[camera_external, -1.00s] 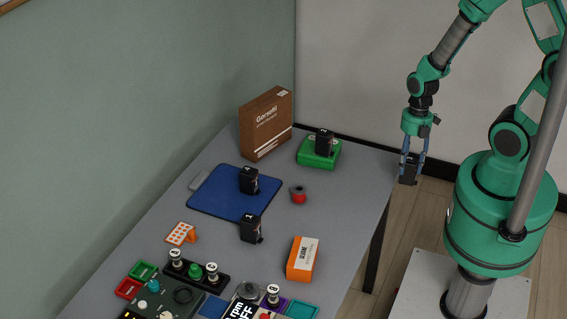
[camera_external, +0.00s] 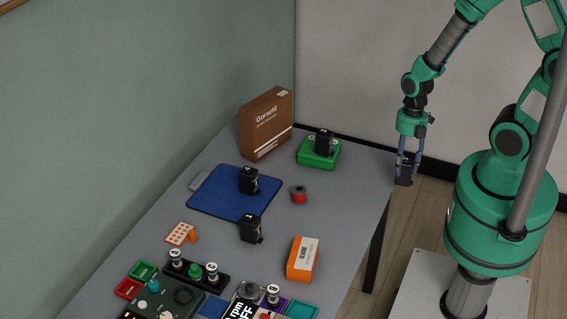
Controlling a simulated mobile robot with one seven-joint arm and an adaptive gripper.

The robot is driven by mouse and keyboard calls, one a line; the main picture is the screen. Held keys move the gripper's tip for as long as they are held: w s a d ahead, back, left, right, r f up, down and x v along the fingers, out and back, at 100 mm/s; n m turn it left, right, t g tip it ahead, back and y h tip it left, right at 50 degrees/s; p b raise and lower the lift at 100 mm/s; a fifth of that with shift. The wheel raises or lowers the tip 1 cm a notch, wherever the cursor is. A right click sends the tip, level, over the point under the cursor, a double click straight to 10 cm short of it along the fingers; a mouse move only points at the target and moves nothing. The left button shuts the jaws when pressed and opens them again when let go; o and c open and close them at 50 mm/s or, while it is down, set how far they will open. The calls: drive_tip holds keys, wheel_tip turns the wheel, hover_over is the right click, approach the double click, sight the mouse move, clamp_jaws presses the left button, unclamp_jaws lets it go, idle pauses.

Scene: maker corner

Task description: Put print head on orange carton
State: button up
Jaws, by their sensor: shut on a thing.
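My gripper (camera_external: 407,160) is shut on a black print head (camera_external: 404,176) and holds it in the air by the right edge of the table. The orange carton (camera_external: 302,259) lies near the table's front right edge, with a white label on top. Its top is bare. Other black print heads stand elsewhere: one on the green carton (camera_external: 321,153), marked 2 (camera_external: 325,141), one on the blue clipboard (camera_external: 249,180), and one on the bare table, marked 1 (camera_external: 251,228). The held print head's marking is too small to read.
A brown box (camera_external: 266,124) stands at the back of the table (camera_external: 345,205). A red and grey spool (camera_external: 298,194) lies mid-table. An orange holder (camera_external: 181,234), numbered knobs and a control panel (camera_external: 164,296) crowd the front. The right strip of table is clear.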

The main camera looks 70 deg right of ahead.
sight(302, 258)
drive_tip(key=w+a+r+n+p, duration=0.1)
drive_tip(key=w+a+r+n, duration=0.2)
drive_tip(key=a, duration=0.5)
drive_tip(key=w+a+n+p, duration=0.1)
drive_tip(key=w+a+n, duration=0.35)
drive_tip(key=a, duration=0.25)
drive_tip(key=s+a+r+n, duration=0.1)
drive_tip(key=a+n, duration=0.3)
drive_tip(key=a, duration=0.5)
drive_tip(key=s+a+r+n+h+p, duration=0.1)
drive_tip(key=a+n, duration=0.3)
drive_tip(key=a, duration=0.5)
drive_tip(key=shift+a+r+h, duration=0.25)
drive_tip(key=shift+h, duration=0.05)
drive_tip(key=shift+n, duration=0.25)
drive_tip(key=w+a, duration=0.3)
drive_tip(key=w, duration=0.1)
drive_tip(key=w+a+f, duration=0.1)
drive_tip(key=w+a, duration=0.2)
drive_tip(key=w, duration=0.1)
drive_tip(key=w+a+b, duration=0.1)
drive_tip(key=w+a, duration=0.2)
drive_tip(key=w, duration=0.1)
drive_tip(key=shift+f, duration=0.2)
drive_tip(key=shift+a, duration=0.1)
